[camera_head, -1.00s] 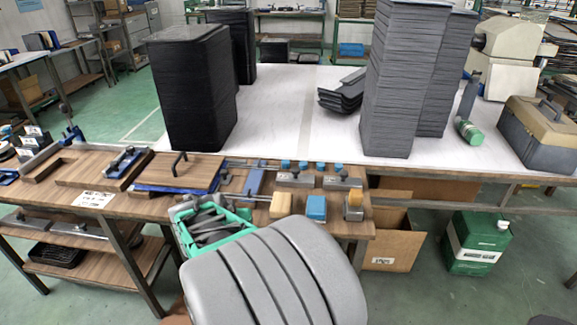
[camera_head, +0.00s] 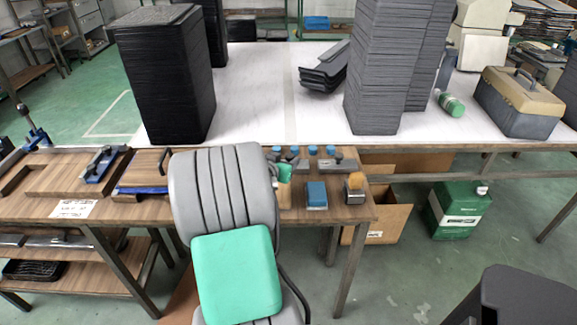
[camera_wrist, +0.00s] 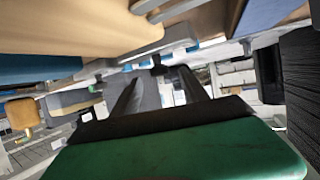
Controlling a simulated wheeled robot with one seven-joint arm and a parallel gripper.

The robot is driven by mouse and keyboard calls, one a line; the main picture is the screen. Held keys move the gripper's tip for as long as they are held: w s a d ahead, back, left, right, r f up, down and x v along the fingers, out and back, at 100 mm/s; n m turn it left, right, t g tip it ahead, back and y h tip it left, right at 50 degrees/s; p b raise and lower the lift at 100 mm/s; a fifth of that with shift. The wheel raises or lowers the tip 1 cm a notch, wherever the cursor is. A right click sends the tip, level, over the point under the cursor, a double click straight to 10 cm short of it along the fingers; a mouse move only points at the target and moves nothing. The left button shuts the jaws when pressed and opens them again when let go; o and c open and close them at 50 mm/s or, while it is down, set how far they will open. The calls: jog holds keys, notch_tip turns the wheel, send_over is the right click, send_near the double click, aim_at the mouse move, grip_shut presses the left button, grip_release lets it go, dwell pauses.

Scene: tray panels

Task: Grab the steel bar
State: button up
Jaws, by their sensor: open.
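Two grey steel bars with dark knobs lie near the right end of the wooden bench: the right one (camera_head: 345,166) shows clearly in the head view, the left one (camera_head: 300,164) is partly covered. I cannot tell which one the task means. In the wrist view, which looks upside down, a grey bar (camera_wrist: 172,43) with a dark knob shows just beyond my gripper's fingertips (camera_wrist: 157,78). The fingers are apart and hold nothing; the bar is not between them. In the head view my arm hides most of the gripper; only a green piece shows beside the bars.
A blue block (camera_head: 316,194) and an orange-topped block (camera_head: 355,187) stand in front of the bars. Blue-capped pieces (camera_head: 330,149) stand behind them. A cardboard box (camera_head: 385,222) sits below.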

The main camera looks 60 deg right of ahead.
aim_at(289, 157)
jog(key=x, duration=0.3)
grip_shut()
dwell(0.5)
dwell(0.3)
